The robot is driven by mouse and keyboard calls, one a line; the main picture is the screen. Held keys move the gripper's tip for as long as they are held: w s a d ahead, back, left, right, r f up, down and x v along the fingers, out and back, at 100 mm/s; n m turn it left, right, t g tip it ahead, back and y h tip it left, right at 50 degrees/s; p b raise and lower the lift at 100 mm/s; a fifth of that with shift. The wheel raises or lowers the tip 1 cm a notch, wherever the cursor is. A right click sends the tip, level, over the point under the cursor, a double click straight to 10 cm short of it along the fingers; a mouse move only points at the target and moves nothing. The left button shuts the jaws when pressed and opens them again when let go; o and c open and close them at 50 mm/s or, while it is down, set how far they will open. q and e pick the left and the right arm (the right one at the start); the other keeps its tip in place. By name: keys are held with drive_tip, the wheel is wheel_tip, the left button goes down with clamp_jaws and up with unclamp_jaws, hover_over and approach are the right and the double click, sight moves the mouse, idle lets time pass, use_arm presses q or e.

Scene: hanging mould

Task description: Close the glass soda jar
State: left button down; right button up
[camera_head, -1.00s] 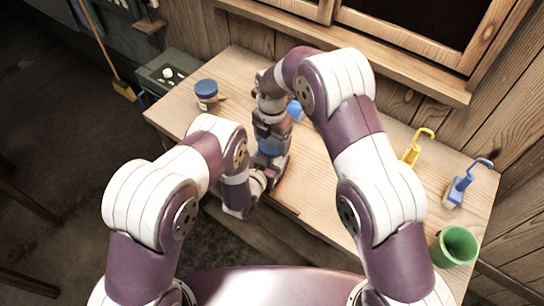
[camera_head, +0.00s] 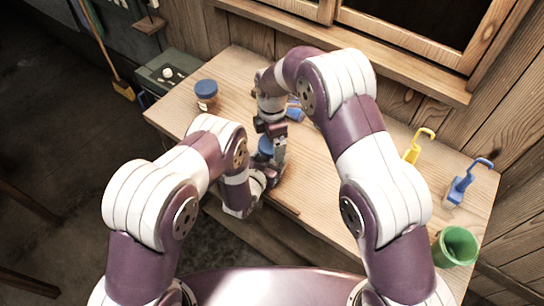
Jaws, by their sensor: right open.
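My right gripper (camera_head: 275,146) is open and points down over the middle of the table, below its wrist. A rounded blue thing (camera_head: 265,146) shows beside its fingers, partly covered; I cannot tell whether it is the soda jar or its lid. My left gripper (camera_head: 271,176) is low at the table's front edge, close below the right one; its fingers are mostly hidden and its hold cannot be made out. Another small blue piece (camera_head: 295,114) lies on the table just right of the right wrist, partly hidden. No clear glass jar body shows between the grippers.
A jar with a blue lid and brown contents (camera_head: 206,95) stands at the table's left. A yellow hooked tool (camera_head: 414,150), a blue hooked brush (camera_head: 459,189) and a green cup (camera_head: 455,247) are at the right. The wooden table (camera_head: 185,110) has bare room around the left jar.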

wheel_tip(320, 180, up, 4)
drive_tip(key=shift+r, duration=0.1)
wheel_tip(320, 180, up, 3)
drive_tip(key=n, duration=0.6)
drive_tip(key=shift+r+n, duration=0.2)
drive_tip(key=shift+n, duration=0.1)
wheel_tip(320, 180, down, 8)
drive_tip(key=shift+f, duration=0.1)
idle(0.3)
